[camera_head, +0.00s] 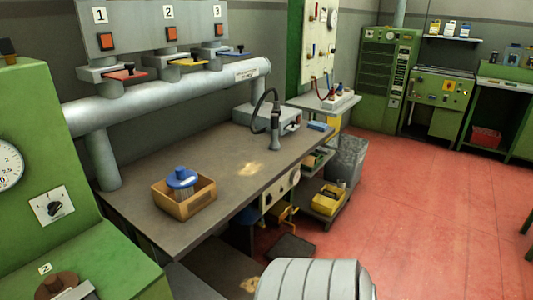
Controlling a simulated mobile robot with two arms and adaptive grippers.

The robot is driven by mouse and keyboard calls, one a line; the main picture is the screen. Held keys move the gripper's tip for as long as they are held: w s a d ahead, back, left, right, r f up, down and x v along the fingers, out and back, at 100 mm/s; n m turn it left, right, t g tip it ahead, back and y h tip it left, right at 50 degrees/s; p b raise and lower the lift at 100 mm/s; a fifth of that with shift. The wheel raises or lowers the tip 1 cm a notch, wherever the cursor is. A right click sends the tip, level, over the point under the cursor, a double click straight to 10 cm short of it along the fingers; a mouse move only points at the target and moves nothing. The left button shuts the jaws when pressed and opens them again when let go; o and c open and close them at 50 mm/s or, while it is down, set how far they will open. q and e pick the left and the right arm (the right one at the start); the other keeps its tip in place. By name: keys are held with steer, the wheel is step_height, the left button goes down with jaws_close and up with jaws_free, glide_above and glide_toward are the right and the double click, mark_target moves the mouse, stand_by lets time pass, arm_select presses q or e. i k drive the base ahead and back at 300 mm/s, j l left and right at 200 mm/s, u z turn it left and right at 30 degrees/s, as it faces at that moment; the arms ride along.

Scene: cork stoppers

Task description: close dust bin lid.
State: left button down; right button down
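A grey, speckled, box-shaped container (347,160) stands on the floor past the right end of the workbench in the head view. It may be the dust bin. Its top is small and partly unclear, so I cannot tell whether a lid is on it, open or shut. A dark flat panel (291,248) is low down in front of the bench; I cannot tell whether it is a lid. Neither of my grippers is in view.
The workbench (215,165) holds a wooden box (198,205) with a blue-topped brush (182,180) and a black hose nozzle (275,138). A yellow bin (327,200) is on a low shelf. Green machines line the walls. The red floor (420,215) is mostly clear.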

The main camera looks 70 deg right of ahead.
mark_target(332, 122)
steer(key=z, duration=3)
steer(key=i+l+z, duration=0.2)
steer(key=i, duration=0.25)
steer(key=i+z, duration=0.45)
steer(key=i, duration=4.7)
steer(key=i+u, duration=0.45)
steer(key=i+l+u, duration=0.2)
steer(key=i+u, duration=0.25)
steer(key=i+l+u, duration=0.35)
steer(key=i+u, duration=0.15)
steer(key=i+l, duration=0.05)
steer(key=i, duration=0.05)
